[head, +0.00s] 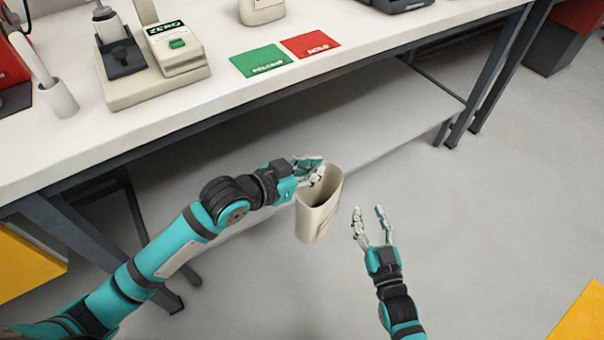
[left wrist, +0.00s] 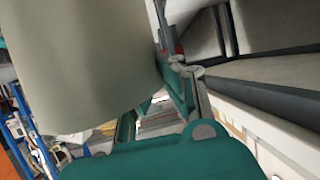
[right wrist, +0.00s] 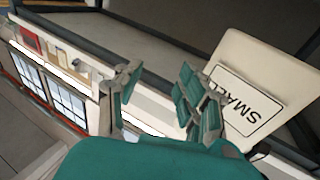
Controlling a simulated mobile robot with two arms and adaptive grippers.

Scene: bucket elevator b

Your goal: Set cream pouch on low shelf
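The cream pouch (head: 316,222) is an open-topped container, held in the air in front of the bench, its opening up and slightly tilted. My left gripper (head: 312,172) is shut on its upper rim; the pouch (left wrist: 75,70) fills the left of the left wrist view, and the exact finger contact is partly hidden. My right gripper (head: 368,214) is open and empty, just right of the pouch and apart from it. In the right wrist view the pouch (right wrist: 262,65) shows a "SMALL" label beyond the open fingers (right wrist: 158,90). The low shelf (head: 375,115) runs under the bench top.
The white bench top (head: 225,100) overhangs the shelf. It carries a scale (head: 175,50), a green card (head: 262,60), a red card (head: 310,45) and another cream container (head: 262,10). Dark legs (head: 490,75) stand at the bench's right. The visible shelf surface looks clear.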

